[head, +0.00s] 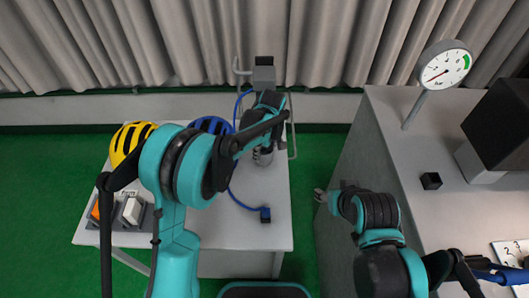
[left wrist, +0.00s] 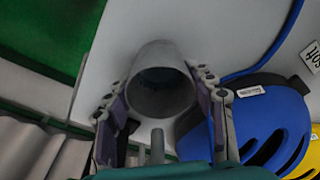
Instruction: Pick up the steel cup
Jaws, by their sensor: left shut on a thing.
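The steel cup (left wrist: 160,80) is a grey, round metal cup with its dark open mouth facing the left wrist camera. My left gripper (left wrist: 157,95) has one finger on each side of it and is shut on it. In the head view the cup (head: 262,157) is mostly hidden under my left gripper (head: 265,148), over the back right part of the white table. Whether the cup touches the table I cannot tell. My right gripper (head: 320,195) shows only as a small grey tip beside the grey cabinet; its jaws cannot be made out.
A blue cable (head: 243,203) runs near the cup. A grey cabinet (head: 385,120) with a dial gauge (head: 443,69) stands at right.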

